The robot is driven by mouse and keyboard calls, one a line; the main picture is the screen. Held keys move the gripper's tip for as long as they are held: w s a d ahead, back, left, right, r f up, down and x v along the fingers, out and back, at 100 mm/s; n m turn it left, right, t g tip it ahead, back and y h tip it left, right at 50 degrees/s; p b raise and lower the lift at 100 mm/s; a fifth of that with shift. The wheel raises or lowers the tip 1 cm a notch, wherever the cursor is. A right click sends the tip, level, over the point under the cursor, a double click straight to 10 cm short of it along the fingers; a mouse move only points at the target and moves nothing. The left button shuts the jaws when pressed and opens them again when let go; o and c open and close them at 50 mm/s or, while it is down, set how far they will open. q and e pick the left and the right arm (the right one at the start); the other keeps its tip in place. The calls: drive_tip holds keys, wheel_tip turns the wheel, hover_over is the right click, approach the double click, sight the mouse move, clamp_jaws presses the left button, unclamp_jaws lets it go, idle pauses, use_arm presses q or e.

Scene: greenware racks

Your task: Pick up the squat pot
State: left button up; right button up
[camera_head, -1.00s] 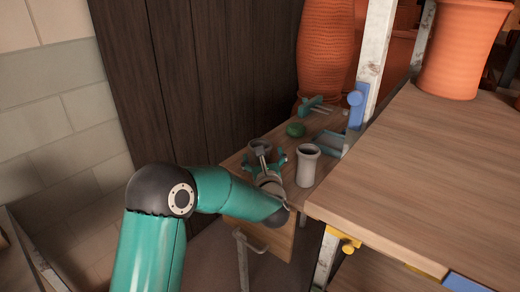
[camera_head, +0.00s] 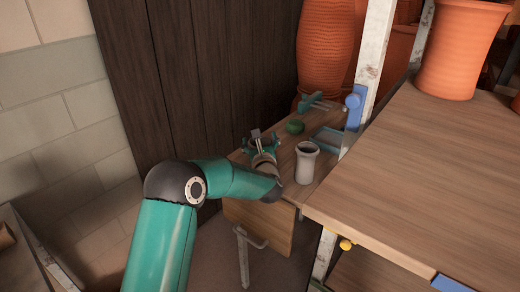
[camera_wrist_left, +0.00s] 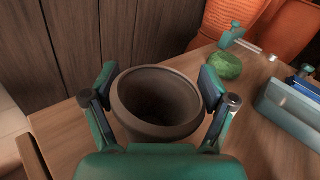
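The squat pot (camera_wrist_left: 158,103), grey-brown with a wide dark mouth, stands between the fingers of my left gripper (camera_wrist_left: 160,84) in the left wrist view. The fingers are spread, one at each side of its rim. They are very close to the wall; I cannot tell whether they touch. The pot's base is hidden. In the head view my left gripper (camera_head: 264,142) is over the far left part of the small wooden table (camera_head: 284,192) and hides most of the pot. My right gripper is not in view.
A taller pale grey pot (camera_head: 306,163) stands just right of my left gripper. A green round thing (camera_head: 295,127), a teal tool (camera_head: 315,103) and a blue-grey open box (camera_head: 328,139) lie behind. A wooden shelf (camera_head: 430,170) with a large orange pot (camera_head: 455,50) is at the right.

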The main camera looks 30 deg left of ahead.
use_arm(q)
drive_tip(key=c, duration=0.8)
drive_tip(key=shift+r, duration=0.2)
